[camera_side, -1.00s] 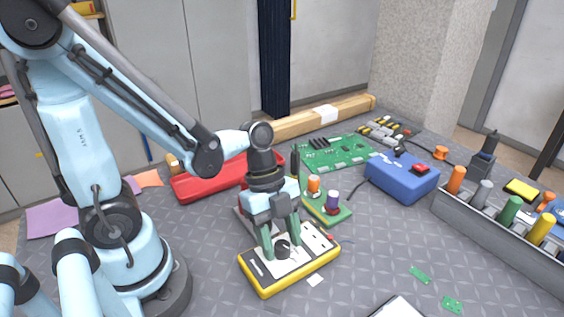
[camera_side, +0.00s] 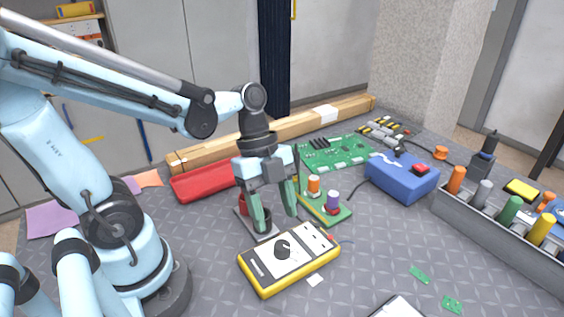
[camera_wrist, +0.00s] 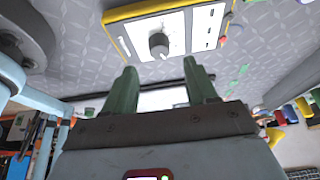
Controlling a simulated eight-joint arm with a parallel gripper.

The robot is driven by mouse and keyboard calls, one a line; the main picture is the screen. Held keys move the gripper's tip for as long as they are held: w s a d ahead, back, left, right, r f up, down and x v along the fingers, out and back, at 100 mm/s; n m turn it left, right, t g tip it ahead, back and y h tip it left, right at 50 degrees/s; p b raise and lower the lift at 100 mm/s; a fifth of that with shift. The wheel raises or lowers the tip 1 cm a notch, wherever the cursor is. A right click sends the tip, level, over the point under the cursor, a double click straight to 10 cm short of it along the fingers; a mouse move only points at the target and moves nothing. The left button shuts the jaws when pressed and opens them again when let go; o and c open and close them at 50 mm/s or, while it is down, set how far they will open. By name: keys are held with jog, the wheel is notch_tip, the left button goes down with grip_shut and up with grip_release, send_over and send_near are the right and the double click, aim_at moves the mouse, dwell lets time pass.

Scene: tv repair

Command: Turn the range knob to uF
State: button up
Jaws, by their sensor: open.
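The yellow-edged multimeter (camera_side: 268,284) lies on the grey table with its dark round range knob (camera_side: 283,249) near the middle of its white face. In the wrist view the multimeter (camera_wrist: 122,47) is at the top, and its knob (camera_wrist: 158,45) shows uncovered beyond the fingers. The setting that the knob points at is too small to read. My gripper (camera_side: 277,224) is open and empty, with its green fingers pointing down above and behind the multimeter, apart from the knob. The two fingers also show spread in the wrist view (camera_wrist: 160,85).
A green board piece with orange and purple parts (camera_side: 335,212) stands just right of my gripper. A red tray (camera_side: 200,186) is behind left. A blue box (camera_side: 400,180) and a grey bin of tools (camera_side: 510,230) are to the right.

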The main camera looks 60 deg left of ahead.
jog(key=v, duration=0.6)
dwell(0.4)
jog(key=w+n+t+y, duration=0.1)
jog(key=n+t, duration=0.1)
jog(key=n, duration=0.4)
jog(key=w+a+f+n+t+y, duration=0.1)
jog(key=w+n+t+y, duration=0.1)
jog(key=n, duration=0.4)
jog(key=w+a+n+t+y, duration=0.1)
jog(key=n+t, duration=0.2)
jog(key=n, duration=0.3)
jog(key=shift+w+a+f, duration=0.15)
jog(key=shift+w+f, duration=0.05)
jog(key=shift+w, duration=0.15)
